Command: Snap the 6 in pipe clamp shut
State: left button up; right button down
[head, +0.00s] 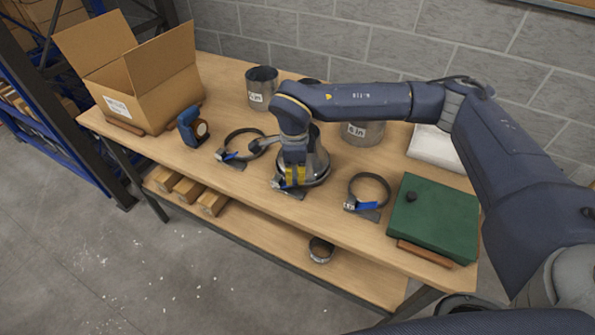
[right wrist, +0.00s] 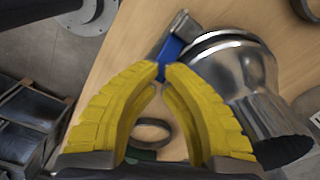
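A silver duct piece (head: 319,166) stands near the middle of the table, partly hidden by my right arm. A clamp's blue lever and grey latch (right wrist: 176,42) lie against its wide rim in the right wrist view. The duct (right wrist: 245,85) fills the right of that view. My right gripper (right wrist: 161,70) has its yellow fingertips nearly together at the blue lever. I cannot tell whether they pinch it or only touch it. The gripper also shows in the head view (head: 295,184), pointing down. The clamp's size label is not readable. My left gripper is not in view.
Dark ring clamps with blue levers lie left (head: 243,143) and right (head: 370,190) of the duct. A green case (head: 434,225) stands at the right, an open carton (head: 150,85) at the left.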

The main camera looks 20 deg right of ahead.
aim_at(295, 182)
jog(key=shift+f, duration=2.3)
jog(key=shift+r, duration=4.1)
